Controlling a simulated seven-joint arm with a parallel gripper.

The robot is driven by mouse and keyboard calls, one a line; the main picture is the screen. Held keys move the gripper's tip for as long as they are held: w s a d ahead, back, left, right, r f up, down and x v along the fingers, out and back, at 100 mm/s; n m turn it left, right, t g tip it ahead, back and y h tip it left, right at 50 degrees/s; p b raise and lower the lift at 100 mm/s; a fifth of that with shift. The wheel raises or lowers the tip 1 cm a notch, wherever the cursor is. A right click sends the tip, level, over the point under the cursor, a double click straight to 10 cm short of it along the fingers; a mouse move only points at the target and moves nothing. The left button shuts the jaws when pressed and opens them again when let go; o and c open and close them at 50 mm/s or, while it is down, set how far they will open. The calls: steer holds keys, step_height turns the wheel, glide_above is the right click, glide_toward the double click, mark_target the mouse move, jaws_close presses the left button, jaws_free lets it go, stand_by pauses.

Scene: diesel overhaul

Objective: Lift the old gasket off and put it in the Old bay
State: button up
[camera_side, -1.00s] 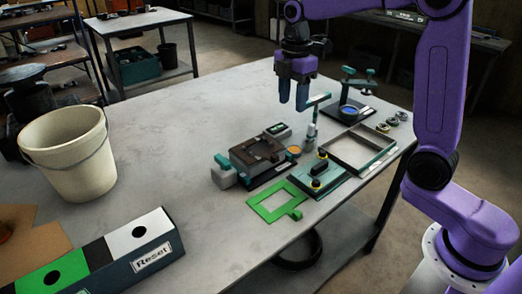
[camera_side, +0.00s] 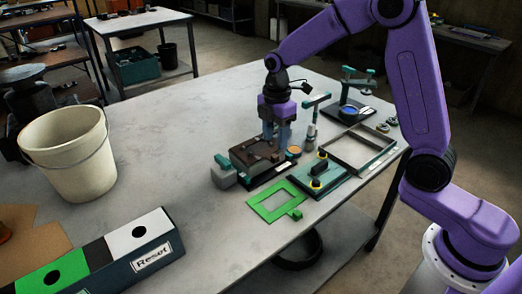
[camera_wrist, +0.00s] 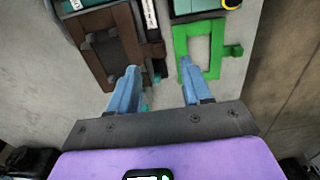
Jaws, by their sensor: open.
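A dark brown block (camera_side: 250,155) sits in a grey fixture with teal parts at mid-table; it also shows at upper left in the wrist view (camera_wrist: 124,30). A dark frame-like layer seems to lie on its top; I cannot tell whether this is the old gasket. A flat green frame with a tab (camera_side: 266,210) lies on the table in front of it and shows in the wrist view (camera_wrist: 181,50). My gripper (camera_side: 277,145) is open and empty, low at the block's back right edge; its fingers (camera_wrist: 160,88) are spread. No Old label is readable.
A teal plate with a black handle and yellow knobs (camera_side: 318,178) and an open rectangular tray (camera_side: 385,155) stand right of the block. An upright tool (camera_side: 311,125) is close behind.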

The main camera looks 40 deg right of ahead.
mark_target(276, 155)
steer(key=shift+d+f, duration=0.2)
steer(key=shift+f, duration=2.6)
jaws_close()
